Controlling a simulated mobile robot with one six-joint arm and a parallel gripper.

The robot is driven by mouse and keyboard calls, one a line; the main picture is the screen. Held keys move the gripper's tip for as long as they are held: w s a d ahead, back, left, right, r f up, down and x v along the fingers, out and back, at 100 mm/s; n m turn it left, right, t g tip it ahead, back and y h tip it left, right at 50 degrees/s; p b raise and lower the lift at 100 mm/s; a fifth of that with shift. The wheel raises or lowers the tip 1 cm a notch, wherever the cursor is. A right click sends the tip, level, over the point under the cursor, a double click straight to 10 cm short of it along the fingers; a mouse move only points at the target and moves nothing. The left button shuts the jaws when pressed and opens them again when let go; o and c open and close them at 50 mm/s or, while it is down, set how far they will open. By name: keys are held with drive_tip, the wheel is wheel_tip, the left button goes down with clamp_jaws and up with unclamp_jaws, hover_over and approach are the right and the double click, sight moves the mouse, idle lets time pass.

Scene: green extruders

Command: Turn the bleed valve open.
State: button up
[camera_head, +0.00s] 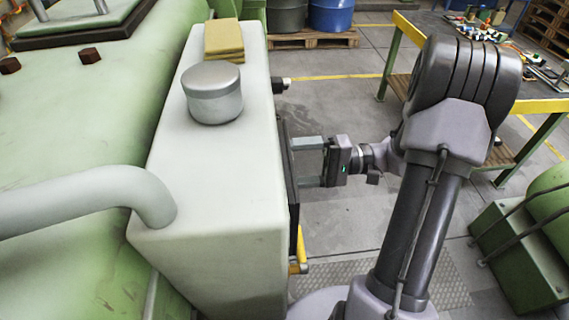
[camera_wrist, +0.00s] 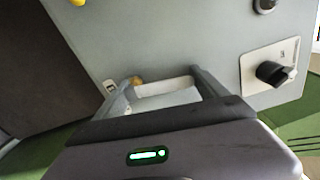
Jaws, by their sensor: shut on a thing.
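My gripper (camera_head: 297,163) is level against the side face of the pale green housing (camera_head: 210,165), its fingers pointing left at that face. In the wrist view its two fingers (camera_wrist: 163,88) reach to the grey panel (camera_wrist: 185,45) and sit wide apart, shut on the bleed valve. A small brass-coloured part of the valve (camera_wrist: 137,80) shows beside the left fingertip, with a pale plate (camera_wrist: 165,87) behind. The rest of the valve is hidden by the fingers and gripper body, so its turned angle cannot be told.
A black knob on a white plate (camera_wrist: 270,73) is on the panel to the right. A grey round cap (camera_head: 213,93) and yellow folded cloths (camera_head: 224,40) lie on the housing top. A yellow-edged workbench (camera_head: 480,85) stands behind my arm. Open floor lies between.

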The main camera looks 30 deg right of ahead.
drive_tip(key=shift+s+a+n, duration=0.1)
drive_tip(key=shift+s+n, duration=0.15)
drive_tip(key=shift+n, duration=0.45)
drive_tip(key=o, duration=2)
